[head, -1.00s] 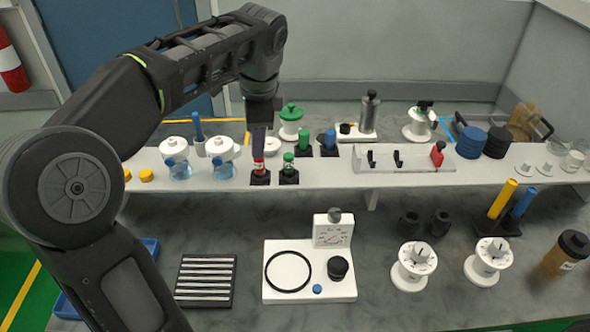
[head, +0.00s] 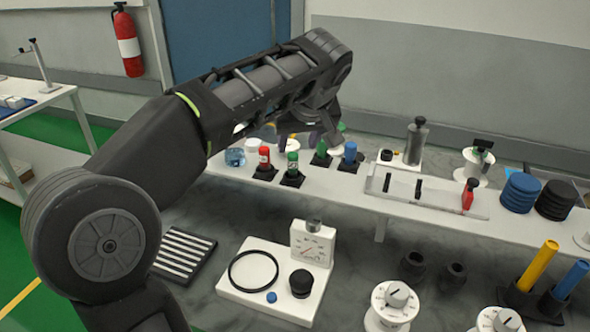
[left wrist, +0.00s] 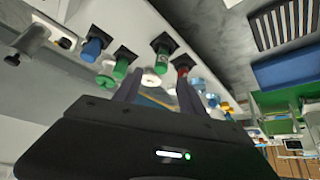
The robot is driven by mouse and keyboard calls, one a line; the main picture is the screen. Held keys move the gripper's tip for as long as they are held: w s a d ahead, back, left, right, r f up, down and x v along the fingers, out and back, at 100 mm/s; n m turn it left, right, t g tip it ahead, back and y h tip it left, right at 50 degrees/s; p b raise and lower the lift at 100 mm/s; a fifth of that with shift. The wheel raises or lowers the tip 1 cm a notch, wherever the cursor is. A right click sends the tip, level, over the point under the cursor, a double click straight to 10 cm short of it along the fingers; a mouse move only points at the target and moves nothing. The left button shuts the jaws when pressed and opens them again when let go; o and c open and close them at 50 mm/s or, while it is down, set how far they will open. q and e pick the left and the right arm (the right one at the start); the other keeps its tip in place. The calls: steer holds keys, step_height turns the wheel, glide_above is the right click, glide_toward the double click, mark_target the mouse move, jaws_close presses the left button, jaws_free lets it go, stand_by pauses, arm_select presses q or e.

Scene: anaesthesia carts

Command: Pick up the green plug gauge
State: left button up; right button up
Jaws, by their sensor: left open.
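Two green cylinders stand upright in black square bases on the white shelf, and I cannot tell for sure which is the green plug gauge. The front one (head: 292,164), beside a red cylinder (head: 265,158), also shows in the left wrist view (left wrist: 162,62). The back one (head: 322,151), beside a blue cylinder (head: 350,154), also shows in the left wrist view (left wrist: 122,63). My left gripper (head: 318,135) hangs above this group, partly hiding the back one. In the left wrist view its fingers (left wrist: 158,88) are apart and empty. My right gripper is out of view.
A white rack with a red part (head: 468,195) stands right of the cylinders. A metal-topped device (head: 416,142) stands behind it. A white dial fixture (head: 312,243) and a striped black block (head: 183,254) lie on the lower counter.

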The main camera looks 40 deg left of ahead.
mark_target(293, 155)
arm_select(q)
steer(key=shift+x, duration=1.3)
steer(key=shift+x, duration=2.65)
steer(key=shift+s, duration=0.1)
jaws_close()
